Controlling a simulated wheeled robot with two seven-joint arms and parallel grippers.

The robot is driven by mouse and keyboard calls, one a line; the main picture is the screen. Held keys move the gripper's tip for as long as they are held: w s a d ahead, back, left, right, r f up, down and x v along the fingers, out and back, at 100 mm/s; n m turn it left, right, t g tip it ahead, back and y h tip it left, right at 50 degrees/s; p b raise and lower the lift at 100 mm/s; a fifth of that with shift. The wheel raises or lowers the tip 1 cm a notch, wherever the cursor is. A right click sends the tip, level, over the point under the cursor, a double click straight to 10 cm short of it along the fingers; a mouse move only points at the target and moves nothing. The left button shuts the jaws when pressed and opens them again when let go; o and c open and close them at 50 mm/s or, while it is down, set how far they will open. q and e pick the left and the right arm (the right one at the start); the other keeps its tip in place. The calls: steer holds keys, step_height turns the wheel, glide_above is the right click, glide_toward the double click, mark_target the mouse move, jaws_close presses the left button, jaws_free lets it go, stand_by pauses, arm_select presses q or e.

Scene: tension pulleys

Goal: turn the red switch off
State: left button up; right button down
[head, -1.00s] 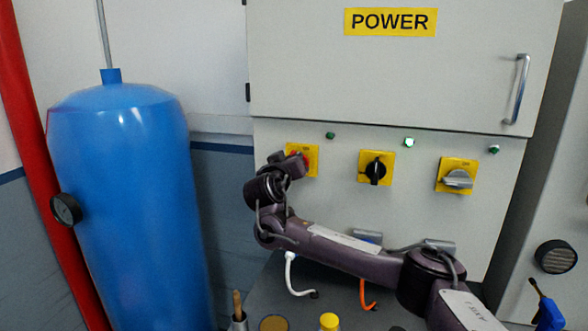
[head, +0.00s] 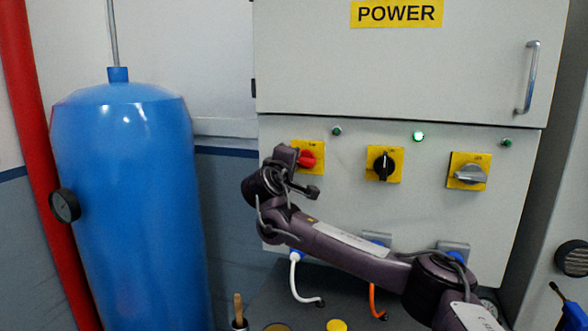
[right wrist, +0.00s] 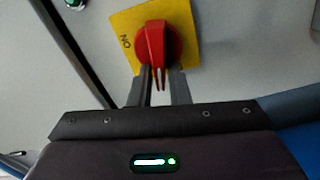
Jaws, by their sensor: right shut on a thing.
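The red switch (head: 306,158) is a red knob on a yellow plate, at the left of a row on the grey cabinet front. In the head view its handle looks roughly level, partly hidden by my right gripper (head: 298,172). In the right wrist view the red switch (right wrist: 154,45) sits on its tilted yellow plate with an ON mark at the left. My right gripper (right wrist: 160,90) is shut on its handle, one finger on each side. The small green lamp (head: 337,131) above it looks dim. My left gripper is not in view.
A black switch (head: 383,166) stands upright under a brightly lit lamp (head: 418,136). A grey switch (head: 470,174) lies about level under a dim lamp (head: 507,142). A blue tank (head: 130,200) stands at the left. Hoses and small items are below the cabinet.

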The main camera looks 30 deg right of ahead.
steer(key=shift+f+n+b, duration=0.3)
steer(key=shift+n+b, duration=0.55)
steer(key=shift+n, duration=0.35)
steer(key=c, duration=1.4)
jaws_free()
steer(key=shift+a, duration=0.1)
steer(key=shift+o, duration=0.2)
steer(key=b+v, duration=0.4)
steer(key=v, duration=0.3)
steer(key=shift+s+a, duration=0.25)
